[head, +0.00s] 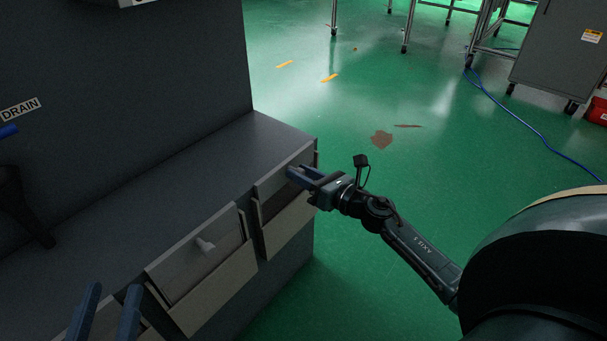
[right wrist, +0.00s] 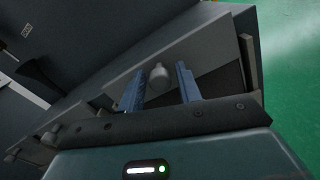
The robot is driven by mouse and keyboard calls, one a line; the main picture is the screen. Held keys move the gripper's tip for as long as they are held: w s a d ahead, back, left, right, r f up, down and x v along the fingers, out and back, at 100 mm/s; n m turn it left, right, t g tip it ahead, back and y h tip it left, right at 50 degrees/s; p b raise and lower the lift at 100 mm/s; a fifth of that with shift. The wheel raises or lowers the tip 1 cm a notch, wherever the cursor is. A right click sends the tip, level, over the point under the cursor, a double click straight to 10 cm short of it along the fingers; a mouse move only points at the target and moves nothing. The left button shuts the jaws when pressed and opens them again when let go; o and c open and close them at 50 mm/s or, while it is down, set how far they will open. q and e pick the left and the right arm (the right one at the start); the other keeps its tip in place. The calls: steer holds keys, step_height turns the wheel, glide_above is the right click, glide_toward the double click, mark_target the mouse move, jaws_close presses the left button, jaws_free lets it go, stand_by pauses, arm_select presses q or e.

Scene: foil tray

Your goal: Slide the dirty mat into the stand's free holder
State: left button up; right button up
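My right gripper (head: 300,176) is at the right-hand holder-like front (head: 270,190) of the grey unit. In the right wrist view its two blue fingers (right wrist: 161,68) are apart, with a pale knob (right wrist: 158,76) between them and gaps visible on both sides. My left gripper (head: 110,292) is at the lower left of the head view, its blue fingers apart with nothing visible between them. The middle front panel (head: 200,258) carries a pale knob (head: 204,246). I cannot make out which thing is the dirty mat or which holder is free.
The grey unit's flat ledge (head: 180,170) runs behind the fronts, against a tall dark wall (head: 130,80) with a DRAIN label. Green floor (head: 400,190) lies open to the right. A blue cable (head: 525,120) and wheeled racks are further back.

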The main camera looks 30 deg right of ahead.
steer(key=shift+o, duration=1.3)
arm_select(q)
steer(key=shift+a+f+p, duration=0.1)
steer(key=shift+a+p, duration=0.05)
steer(key=shift+p, duration=0.6)
arm_select(e)
steer(key=v, duration=1.3)
steer(key=shift+s, duration=0.2)
